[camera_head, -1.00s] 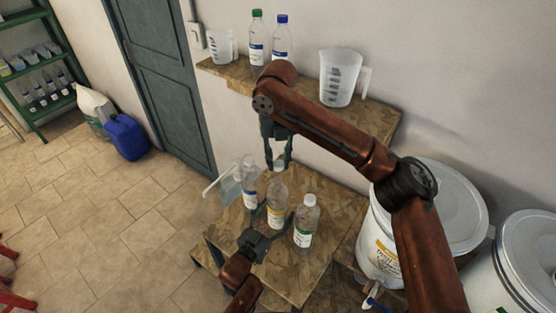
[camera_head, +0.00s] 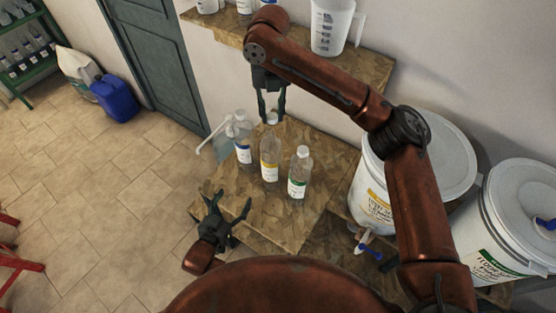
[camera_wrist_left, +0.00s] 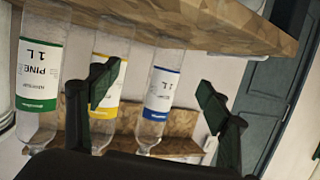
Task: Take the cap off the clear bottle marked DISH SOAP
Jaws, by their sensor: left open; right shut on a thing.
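Three clear bottles stand upright in a row on the wooden tabletop (camera_head: 225,205): a blue-labelled one (camera_head: 243,138), a yellow-labelled one (camera_head: 270,158) in the middle and a green-labelled one (camera_head: 299,175). No DISH SOAP wording is readable; the green label reads PINE in the left wrist view. My right gripper (camera_head: 271,114) is shut on a small pale cap (camera_head: 272,118), just above and apart from the yellow-labelled bottle's top. My left gripper (camera_head: 230,202) is open and empty, in front of the bottles and clear of them. Its spread fingers show in the left wrist view (camera_wrist_left: 160,92).
A wall shelf (camera_head: 375,70) with a measuring jug (camera_head: 331,25) is behind my right arm. White drums (camera_head: 375,195) stand to the right. The tabletop's left front is bare.

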